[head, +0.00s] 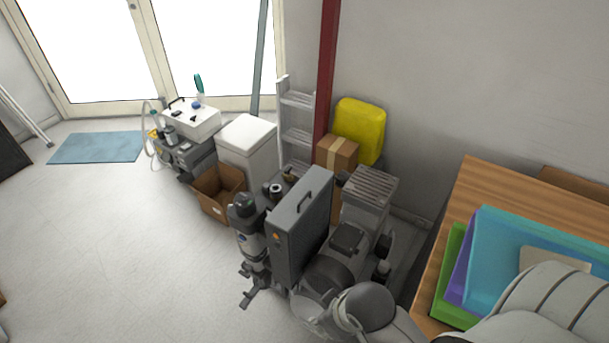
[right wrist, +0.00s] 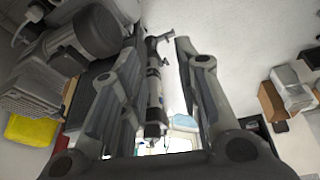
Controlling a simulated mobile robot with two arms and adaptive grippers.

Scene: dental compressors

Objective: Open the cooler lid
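A white upright box with a flat lid (head: 247,135), which looks like the cooler, stands by the wall in the head view. Its lid looks shut. A lower white box with a black handle (head: 192,121) sits left of it on grey equipment; I cannot tell for sure which one is the cooler. My right gripper (head: 318,314) is low in the head view, in front of the compressors and well short of both white boxes. In the right wrist view its fingers (right wrist: 156,50) are apart, with a grey cylindrical unit visible beyond them. My left gripper is not in view.
A tall grey compressor cabinet (head: 299,228) and a motor unit (head: 345,240) stand between my right gripper and the white boxes. An open carton (head: 219,193) stands before the lidded box. A wooden table (head: 480,200) is at right.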

